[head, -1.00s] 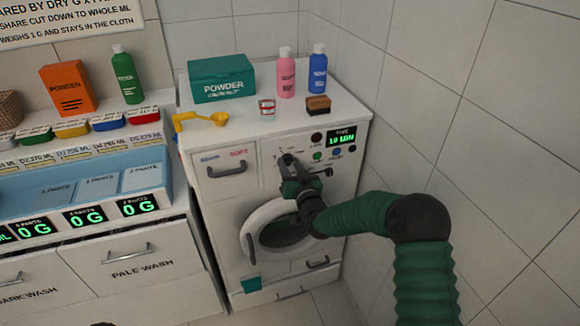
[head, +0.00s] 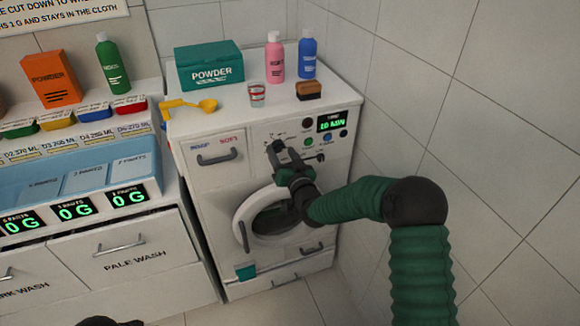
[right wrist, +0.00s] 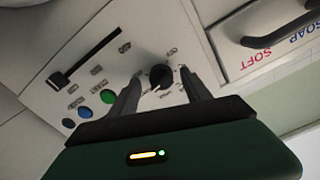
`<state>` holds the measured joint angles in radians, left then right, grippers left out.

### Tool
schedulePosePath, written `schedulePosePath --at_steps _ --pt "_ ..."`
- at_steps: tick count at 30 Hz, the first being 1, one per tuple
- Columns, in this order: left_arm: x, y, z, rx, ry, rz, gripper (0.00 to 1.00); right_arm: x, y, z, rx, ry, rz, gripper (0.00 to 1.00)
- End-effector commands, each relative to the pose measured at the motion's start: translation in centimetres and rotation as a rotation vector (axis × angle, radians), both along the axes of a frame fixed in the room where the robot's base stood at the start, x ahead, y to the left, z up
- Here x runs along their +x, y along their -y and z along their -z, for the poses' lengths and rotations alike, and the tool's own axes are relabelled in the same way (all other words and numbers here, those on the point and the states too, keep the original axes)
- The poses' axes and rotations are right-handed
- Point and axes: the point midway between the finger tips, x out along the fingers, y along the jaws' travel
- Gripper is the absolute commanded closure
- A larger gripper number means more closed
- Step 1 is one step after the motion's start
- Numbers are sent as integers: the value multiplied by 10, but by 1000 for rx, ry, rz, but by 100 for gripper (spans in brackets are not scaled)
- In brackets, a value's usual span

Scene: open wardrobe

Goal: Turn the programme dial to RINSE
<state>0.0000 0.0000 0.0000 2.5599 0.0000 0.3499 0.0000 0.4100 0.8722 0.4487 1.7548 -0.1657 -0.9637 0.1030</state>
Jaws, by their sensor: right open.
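The washing machine (head: 205,180) has a control panel at its upper right. The programme dial (right wrist: 160,77) is a round black knob with a pale pointer mark, ringed by small labels too small to read. My right gripper (right wrist: 159,80) is open, with one finger on each side of the dial in the right wrist view; whether they touch it I cannot tell. In the head view my right gripper (head: 284,154) is at the panel and largely hides the dial.
A slider (right wrist: 58,79), a green button (right wrist: 107,96) and a blue button (right wrist: 83,112) lie beside the dial. The display (head: 331,122) reads about 10 MIN. A tiled wall is close at right.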

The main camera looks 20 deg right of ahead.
Motion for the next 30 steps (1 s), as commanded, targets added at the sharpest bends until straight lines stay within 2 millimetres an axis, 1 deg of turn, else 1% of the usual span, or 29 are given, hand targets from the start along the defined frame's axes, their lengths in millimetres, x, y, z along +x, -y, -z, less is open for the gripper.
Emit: schedulePosePath --at_steps 5,9,12,15,18,21,30 --pt "0 0 1 0 0 0 100 -44 2 0 -3 -2 0 43" --pt "0 0 2 0 0 0 100 -87 3 1 -2 -3 0 43" --pt "0 0 3 0 0 0 100 -114 5 1 -2 -2 1 43" --pt "0 0 4 0 0 0 100 -136 5 1 0 -3 0 43" --pt "0 0 4 0 0 0 100 -150 6 1 0 -2 0 43" --pt "0 0 4 0 0 0 100 -156 6 1 0 -1 1 43" --pt "0 0 4 0 0 0 100 -157 6 1 0 -1 1 43"
